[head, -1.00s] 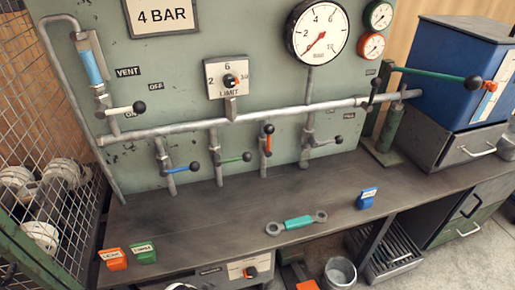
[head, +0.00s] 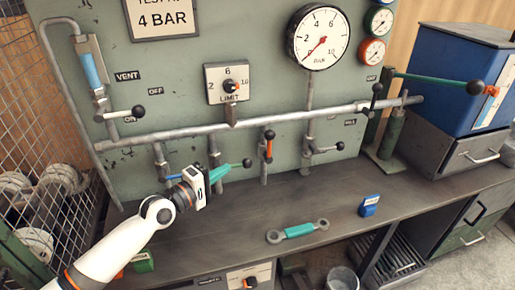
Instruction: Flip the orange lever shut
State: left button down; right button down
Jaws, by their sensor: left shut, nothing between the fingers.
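The orange lever (head: 269,148) stands upright along its vertical branch pipe, right of centre under the long horizontal pipe. Its dark ball knob is at the top. My left gripper (head: 220,173) is shut and empty, to the left of the orange lever and a little lower in the picture, apart from it. My right gripper is not in view.
The horizontal pipe (head: 330,117) crosses above the levers. Another lever (head: 328,149) sticks out to the right of the orange one.

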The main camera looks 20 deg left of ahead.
aim_at(269, 146)
pick_arm(q)
jog(key=shift+w+a+r+n+t, duration=0.3)
jog(key=shift+w+a+r+n, duration=0.1)
jog(key=shift+a+r, duration=0.2)
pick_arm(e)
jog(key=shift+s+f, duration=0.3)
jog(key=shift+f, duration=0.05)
